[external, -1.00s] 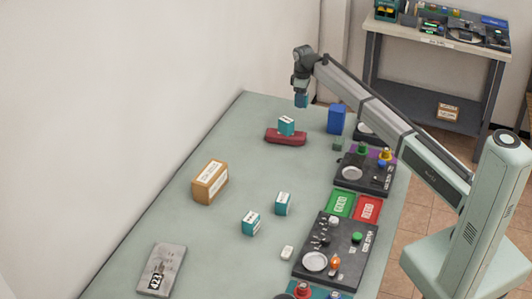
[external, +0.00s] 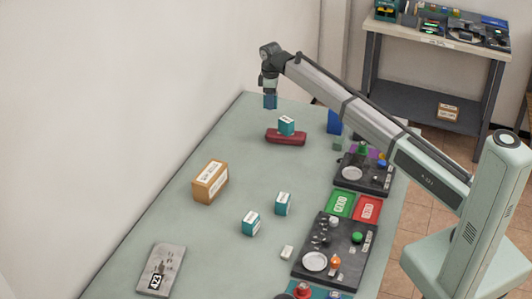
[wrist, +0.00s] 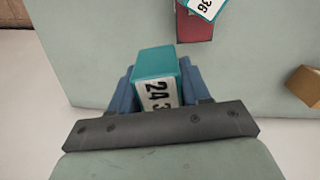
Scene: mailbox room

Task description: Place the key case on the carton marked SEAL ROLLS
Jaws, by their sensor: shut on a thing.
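A dark red case (external: 272,138), which looks like the key case, lies flat at the far part of the table. A teal box with a white label (external: 286,125) sits on top of it. Both show in part at the top of the wrist view, the red case (wrist: 193,28) under the teal box (wrist: 207,4). A brown carton (external: 205,184) stands nearer on the table; its label is too small to read. My gripper (external: 270,104) is raised above the far end, left of the red case, shut on another teal box (wrist: 156,62) with a label starting 24.
Two more teal boxes (external: 251,223) (external: 283,204) stand mid-table. A grey plate (external: 162,268) lies at the near left. A blue bin (external: 334,121), dark panels (external: 350,228) and green and red pads (external: 339,205) line the right side. The table between carton and red case is clear.

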